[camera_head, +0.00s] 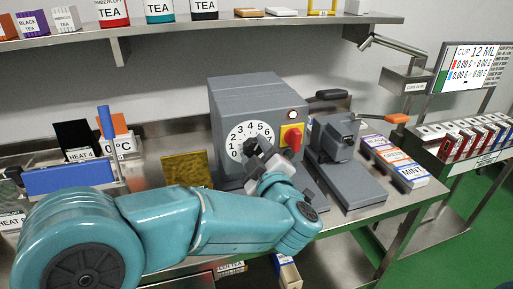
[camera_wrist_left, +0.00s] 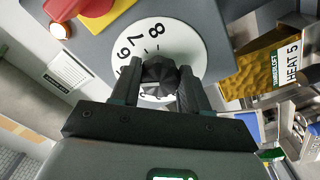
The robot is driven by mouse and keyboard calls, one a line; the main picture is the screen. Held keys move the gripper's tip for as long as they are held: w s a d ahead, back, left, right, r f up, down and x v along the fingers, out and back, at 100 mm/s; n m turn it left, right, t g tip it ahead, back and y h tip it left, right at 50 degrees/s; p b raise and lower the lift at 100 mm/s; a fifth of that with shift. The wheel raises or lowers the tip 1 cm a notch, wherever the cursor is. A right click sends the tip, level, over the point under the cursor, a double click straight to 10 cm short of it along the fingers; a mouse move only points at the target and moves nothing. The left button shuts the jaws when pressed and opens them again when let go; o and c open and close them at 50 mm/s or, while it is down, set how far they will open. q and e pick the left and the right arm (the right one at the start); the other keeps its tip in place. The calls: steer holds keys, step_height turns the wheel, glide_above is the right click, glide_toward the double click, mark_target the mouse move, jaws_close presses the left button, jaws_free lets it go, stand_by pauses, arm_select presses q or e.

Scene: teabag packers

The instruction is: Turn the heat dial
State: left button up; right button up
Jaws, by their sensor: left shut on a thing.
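The heat dial is a black knob on a round white number plate (camera_head: 239,135) on the front of a grey machine (camera_head: 255,93). My left gripper (camera_head: 257,152) reaches it from the front and hides part of the plate. In the left wrist view, the black knob (camera_wrist_left: 159,74) sits between the two fingers of my left gripper (camera_wrist_left: 160,88), which is shut on it. The numbers 6, 7 and 8 show on the plate there; the fingers hide others. My right gripper is not in view.
A red switch (camera_head: 292,138) on a yellow plate and a lit lamp (camera_head: 292,115) sit right of the dial. A second grey device (camera_head: 335,145) stands further right.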

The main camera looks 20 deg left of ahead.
arm_select(q)
steer(key=shift+r, duration=0.1)
stand_by(0.4)
steer(key=o, duration=1.1)
steer(key=shift+c, duration=0.2)
steer(key=b+v, duration=0.2)
steer(key=v, duration=1.4)
steer(key=shift+s+d, duration=0.1)
